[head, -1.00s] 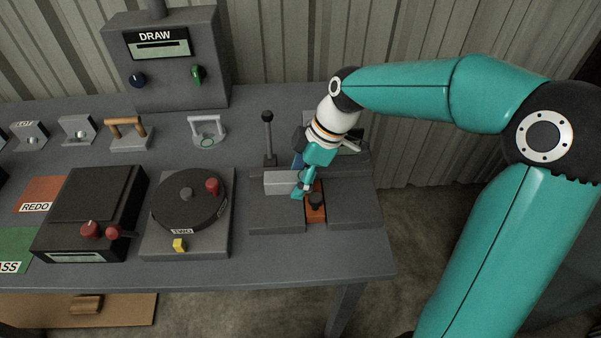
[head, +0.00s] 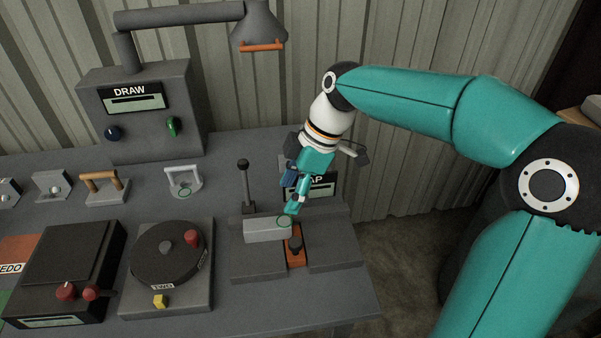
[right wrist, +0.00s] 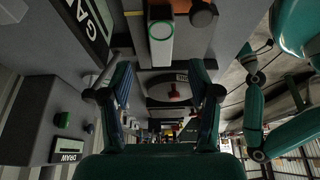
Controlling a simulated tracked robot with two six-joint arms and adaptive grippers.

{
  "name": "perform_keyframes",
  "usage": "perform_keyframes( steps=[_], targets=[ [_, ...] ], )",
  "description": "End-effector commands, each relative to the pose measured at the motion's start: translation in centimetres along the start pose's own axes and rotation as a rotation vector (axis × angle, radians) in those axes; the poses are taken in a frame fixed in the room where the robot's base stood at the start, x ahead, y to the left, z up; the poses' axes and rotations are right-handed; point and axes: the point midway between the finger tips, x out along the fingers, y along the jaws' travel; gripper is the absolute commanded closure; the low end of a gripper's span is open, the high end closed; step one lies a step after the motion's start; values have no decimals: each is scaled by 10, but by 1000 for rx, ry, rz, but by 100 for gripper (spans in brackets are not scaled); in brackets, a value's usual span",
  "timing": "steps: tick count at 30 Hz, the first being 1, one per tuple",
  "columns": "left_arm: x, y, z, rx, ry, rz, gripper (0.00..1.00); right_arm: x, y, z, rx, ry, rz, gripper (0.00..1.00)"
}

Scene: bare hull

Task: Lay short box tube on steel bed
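The short box tube (head: 264,231) is a light grey block with a green ring on its right end. It lies level on the grey steel bed (head: 250,264), beside an orange block with a dark knob (head: 296,248). My right gripper (head: 292,209) is just above the tube's ringed end and seems clear of it. In the right wrist view, the right gripper's fingers (right wrist: 160,77) are wide apart with nothing between them. The ringed tube (right wrist: 161,34) lies beyond them there. My left gripper is not in view.
A lever (head: 245,185) stands behind the bed, and a partly hidden sign (head: 323,186) is close behind the gripper. A round turntable (head: 166,252) and black box (head: 65,265) are to the left. The DRAW box (head: 140,115) and a lamp (head: 259,25) are behind.

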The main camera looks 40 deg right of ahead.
Motion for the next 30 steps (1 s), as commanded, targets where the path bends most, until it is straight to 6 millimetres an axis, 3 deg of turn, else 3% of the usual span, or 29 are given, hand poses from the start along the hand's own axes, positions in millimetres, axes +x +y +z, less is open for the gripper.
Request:
perform_keyframes(
  steps=[3,7,25,30],
  targets=[
    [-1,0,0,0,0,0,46,-21,1,0,0,1,4,38],
    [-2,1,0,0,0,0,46,-34,0,0,0,0,1,38],
    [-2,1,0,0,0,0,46,-39,0,0,0,0,0,38],
    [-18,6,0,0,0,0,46,-54,0,-7,0,0,0,38]
  ],
)
